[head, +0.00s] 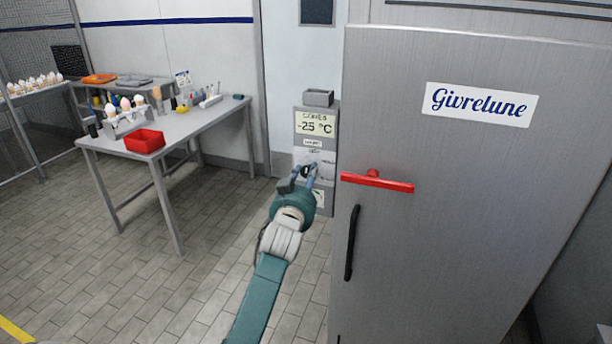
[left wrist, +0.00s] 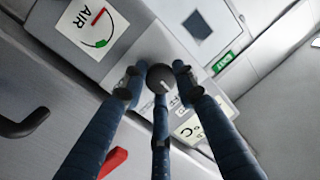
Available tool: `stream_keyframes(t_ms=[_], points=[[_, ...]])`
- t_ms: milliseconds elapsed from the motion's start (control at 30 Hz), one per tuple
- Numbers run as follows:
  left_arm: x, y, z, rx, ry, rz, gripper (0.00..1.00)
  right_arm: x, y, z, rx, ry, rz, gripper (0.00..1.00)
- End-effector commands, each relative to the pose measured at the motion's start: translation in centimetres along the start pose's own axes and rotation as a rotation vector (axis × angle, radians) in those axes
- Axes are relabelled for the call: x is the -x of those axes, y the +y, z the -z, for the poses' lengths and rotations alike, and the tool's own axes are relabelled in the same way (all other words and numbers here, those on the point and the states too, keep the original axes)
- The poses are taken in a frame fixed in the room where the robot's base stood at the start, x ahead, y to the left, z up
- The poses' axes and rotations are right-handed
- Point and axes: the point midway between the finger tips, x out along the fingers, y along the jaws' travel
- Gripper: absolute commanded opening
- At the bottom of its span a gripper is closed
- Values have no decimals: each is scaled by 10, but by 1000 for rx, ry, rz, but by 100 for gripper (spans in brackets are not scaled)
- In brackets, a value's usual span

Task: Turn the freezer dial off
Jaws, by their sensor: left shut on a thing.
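The freezer dial (left wrist: 161,78) is a dark round knob on a grey control box (head: 331,143). In the left wrist view it sits between the blue fingers of my left gripper (left wrist: 158,88), which is shut on it. In the head view my left gripper (head: 304,180) reaches up to the box front and its fingers partly hide the dial. The dial's setting is too small to read. A display (head: 314,123) above it reads "CONES -25 °C". My right gripper is in neither view.
A grey freezer (head: 440,230) stands right of the box. Its red lever (head: 377,183) and black handle (head: 351,243) stick out close to my left gripper. A table (head: 190,126) with a red tray (head: 144,141) and cones stands at left. The tiled floor between is clear.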

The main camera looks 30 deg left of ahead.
Motion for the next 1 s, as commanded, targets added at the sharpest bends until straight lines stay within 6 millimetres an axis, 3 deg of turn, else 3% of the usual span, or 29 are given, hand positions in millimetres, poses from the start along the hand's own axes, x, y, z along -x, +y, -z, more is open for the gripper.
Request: stream_keyframes(t_ms=[100, 300, 333, 400, 433, 767, 1000], points=[[0, 0, -1, 94, -22, -2, 2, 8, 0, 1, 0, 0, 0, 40], [0, 0, -4, 97, -24, -2, 2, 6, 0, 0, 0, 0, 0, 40], [0, 0, -4, 97, -24, -2, 30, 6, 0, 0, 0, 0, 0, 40], [0, 0, -4, 97, -24, -2, 44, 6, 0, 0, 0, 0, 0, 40], [0, 0, -4, 96, -24, -2, 46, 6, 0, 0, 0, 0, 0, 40], [3, 0, -2, 96, -20, -3, 46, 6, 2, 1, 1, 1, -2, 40], [40, 0, -3, 96, -22, -4, 46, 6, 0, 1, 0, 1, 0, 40]])
